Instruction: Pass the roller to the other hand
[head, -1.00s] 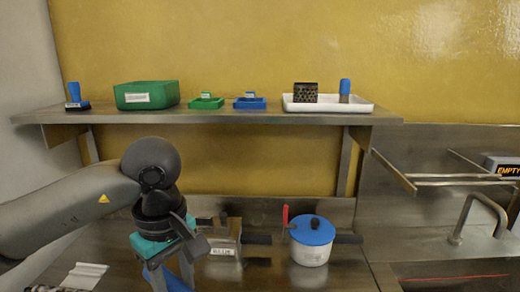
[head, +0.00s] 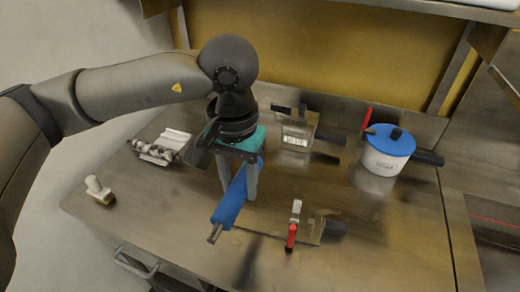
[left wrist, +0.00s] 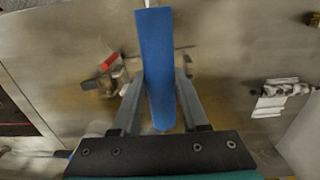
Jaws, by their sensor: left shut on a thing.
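The roller (head: 229,200) is a blue cylinder with a thin metal shaft end. My left gripper (head: 238,190) points down and is shut on it above the steel table. In the left wrist view the blue roller (left wrist: 157,65) runs lengthwise between the two fingers of my left gripper (left wrist: 160,85), with its far end beyond the fingertips. Part of the roller is hidden behind the gripper in the head view. My right gripper shows in neither view.
A white pot with a blue lid (head: 388,150) stands at the right. A metal box (head: 297,135) stands behind the roller. A device with a red handle (head: 293,230) lies in front. A bracketed auger (head: 160,148) and a white-handled tool (head: 98,189) lie left. The steel table (head: 160,230) is clear at front left.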

